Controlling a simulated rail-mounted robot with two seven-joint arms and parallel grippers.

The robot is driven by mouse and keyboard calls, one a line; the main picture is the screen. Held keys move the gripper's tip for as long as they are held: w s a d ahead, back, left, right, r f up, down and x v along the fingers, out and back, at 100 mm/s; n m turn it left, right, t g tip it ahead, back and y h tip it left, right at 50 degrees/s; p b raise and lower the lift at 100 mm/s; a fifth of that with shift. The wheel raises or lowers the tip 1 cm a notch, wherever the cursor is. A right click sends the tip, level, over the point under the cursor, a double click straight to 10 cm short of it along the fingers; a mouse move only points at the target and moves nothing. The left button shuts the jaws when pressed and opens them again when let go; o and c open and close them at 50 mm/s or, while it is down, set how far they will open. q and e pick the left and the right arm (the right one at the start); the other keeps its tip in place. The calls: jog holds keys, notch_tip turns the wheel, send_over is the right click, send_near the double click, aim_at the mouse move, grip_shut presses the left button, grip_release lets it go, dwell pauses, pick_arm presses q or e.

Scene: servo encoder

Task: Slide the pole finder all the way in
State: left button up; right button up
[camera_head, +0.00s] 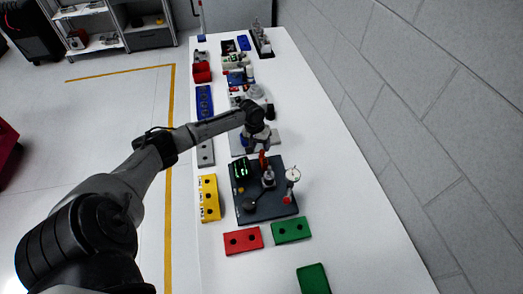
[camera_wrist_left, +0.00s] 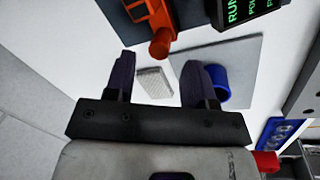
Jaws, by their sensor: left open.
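A dark base plate (camera_head: 245,216) lies on the white table. On it stand a box with a green-lit display (camera_head: 241,169), a small metal fixture (camera_head: 268,180) and a lever with a dark round knob (camera_head: 249,206). An orange-red piece (camera_head: 262,160) stands at the plate's far edge; it also shows in the left wrist view (camera_wrist_left: 158,27). I cannot tell which part is the pole finder. My left gripper (camera_head: 257,147) is above the table just beyond the plate. In the left wrist view its fingers (camera_wrist_left: 158,78) are apart, with nothing held between them. My right gripper is not in view.
A grey plate (camera_wrist_left: 240,52) carries a blue cylinder (camera_wrist_left: 220,82); a pale ribbed block (camera_wrist_left: 154,83) lies nearby. A white-topped post with a red base (camera_head: 290,185) stands at the plate's right. Yellow (camera_head: 209,198), red (camera_head: 243,240) and green (camera_head: 291,230) blocks surround the plate. The right side is clear.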

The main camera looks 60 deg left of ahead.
aim_at(262, 151)
pick_arm(q)
jog(key=shift+w+d+f, duration=0.1)
jog(key=shift+d+f, duration=0.05)
jog(key=shift+f, duration=0.65)
jog(key=shift+w+d+f, duration=0.1)
jog(key=shift+f, duration=0.7)
jog(key=shift+c, duration=0.5)
grip_shut()
